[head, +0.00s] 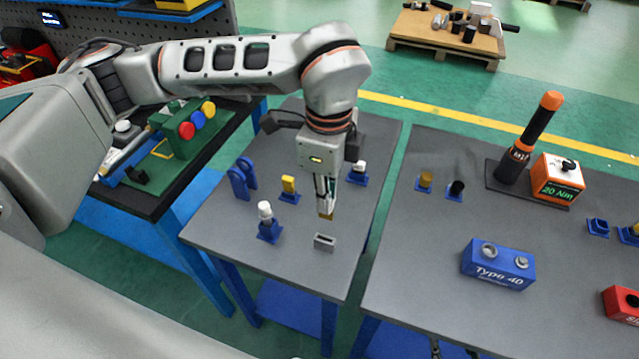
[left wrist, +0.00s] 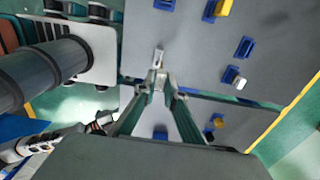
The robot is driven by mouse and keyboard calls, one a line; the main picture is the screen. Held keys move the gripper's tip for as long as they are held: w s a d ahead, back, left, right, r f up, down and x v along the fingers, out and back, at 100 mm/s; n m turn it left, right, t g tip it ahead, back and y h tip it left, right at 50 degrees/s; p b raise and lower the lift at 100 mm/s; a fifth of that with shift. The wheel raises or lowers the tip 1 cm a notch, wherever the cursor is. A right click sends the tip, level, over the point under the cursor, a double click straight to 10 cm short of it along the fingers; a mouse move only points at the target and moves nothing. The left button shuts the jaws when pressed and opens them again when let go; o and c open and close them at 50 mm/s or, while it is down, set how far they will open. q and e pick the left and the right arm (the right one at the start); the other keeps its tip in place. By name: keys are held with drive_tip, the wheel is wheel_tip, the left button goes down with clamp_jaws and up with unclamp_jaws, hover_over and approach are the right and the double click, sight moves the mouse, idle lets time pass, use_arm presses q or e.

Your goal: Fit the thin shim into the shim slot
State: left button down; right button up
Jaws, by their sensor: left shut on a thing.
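My left gripper (head: 326,204) points down over the left grey table and is shut on the thin shim (head: 326,215), a small brass-coloured piece at its fingertips. The shim is mostly hidden between the fingers. The shim slot appears to be the small grey block with a dark opening (head: 324,242), standing on the table just in front of and below the fingertips. The shim looks apart from the block. In the left wrist view the fingertips (left wrist: 160,80) nearly meet close to the grey block (left wrist: 158,56). My right gripper is not in view.
Blue stands with a white-topped piece (head: 265,212), a yellow piece (head: 289,186) and another white piece (head: 358,168) are around the gripper. A blue bracket (head: 242,178) stands at left.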

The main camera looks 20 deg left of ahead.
sight(325, 217)
use_arm(q)
drive_tip(key=shift+s+d, duration=0.1)
drive_tip(key=shift+s, duration=0.2)
drive_tip(key=shift+f+b, duration=0.15)
drive_tip(key=shift+b, duration=0.35)
wheel_tip(325, 217, down, 4)
drive_tip(key=shift+r+b, duration=0.15)
drive_tip(key=shift+b, duration=1.1)
drive_tip(key=shift+f+b, duration=0.35)
drive_tip(key=shift+f, duration=0.5)
